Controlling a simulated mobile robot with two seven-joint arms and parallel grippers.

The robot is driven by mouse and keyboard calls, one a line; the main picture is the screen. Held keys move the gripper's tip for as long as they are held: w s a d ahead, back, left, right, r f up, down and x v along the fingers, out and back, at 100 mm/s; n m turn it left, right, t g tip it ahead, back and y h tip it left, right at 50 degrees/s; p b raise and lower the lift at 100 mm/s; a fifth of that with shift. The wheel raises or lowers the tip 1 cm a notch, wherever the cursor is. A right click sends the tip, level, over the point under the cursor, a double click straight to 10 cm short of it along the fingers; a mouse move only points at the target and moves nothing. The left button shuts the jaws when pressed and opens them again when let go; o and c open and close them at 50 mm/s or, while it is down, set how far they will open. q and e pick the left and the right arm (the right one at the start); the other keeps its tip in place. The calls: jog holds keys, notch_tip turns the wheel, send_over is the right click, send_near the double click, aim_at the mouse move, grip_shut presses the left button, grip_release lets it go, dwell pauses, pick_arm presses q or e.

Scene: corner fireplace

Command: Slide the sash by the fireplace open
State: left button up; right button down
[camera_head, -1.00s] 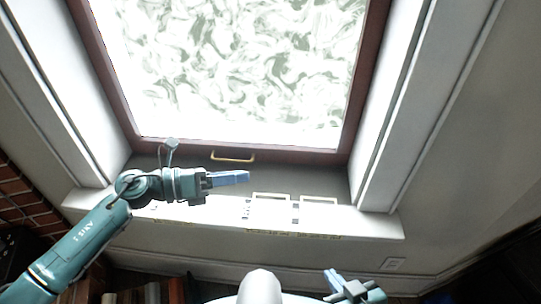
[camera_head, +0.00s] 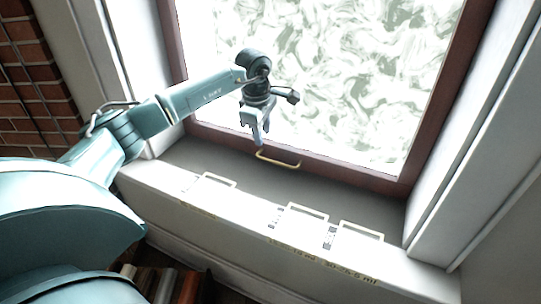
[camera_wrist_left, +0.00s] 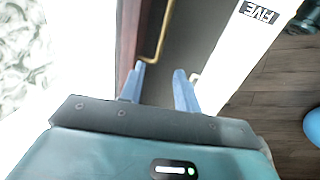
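The sash (camera_head: 400,182) is a dark reddish-brown frame around a bright, swirly-patterned pane (camera_head: 350,90). A brass handle (camera_head: 278,161) sits on its bottom rail and also shows in the left wrist view (camera_wrist_left: 162,36). My left gripper (camera_head: 261,141) points down just above the handle's left end. In the left wrist view, its two blue fingers (camera_wrist_left: 158,77) are apart with nothing held between them. The handle's near end meets the left fingertip in that view; I cannot tell if they touch. My right gripper is out of view.
A white sill (camera_head: 240,216) with several pale rectangular outlines and small labels lies below the sash. White jambs (camera_head: 480,130) flank the window. A brick wall (camera_head: 30,75) is at the left, and books (camera_head: 165,285) stand below the sill.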

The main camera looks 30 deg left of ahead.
aim_at(266, 161)
pick_arm(q)
jog(key=f, duration=0.3)
jog(key=w+f, duration=0.1)
jog(key=f, duration=0.5)
jog(key=shift+w+b, duration=0.3)
jog(key=shift+w, duration=0.05)
jog(key=shift+c, duration=0.3)
grip_shut()
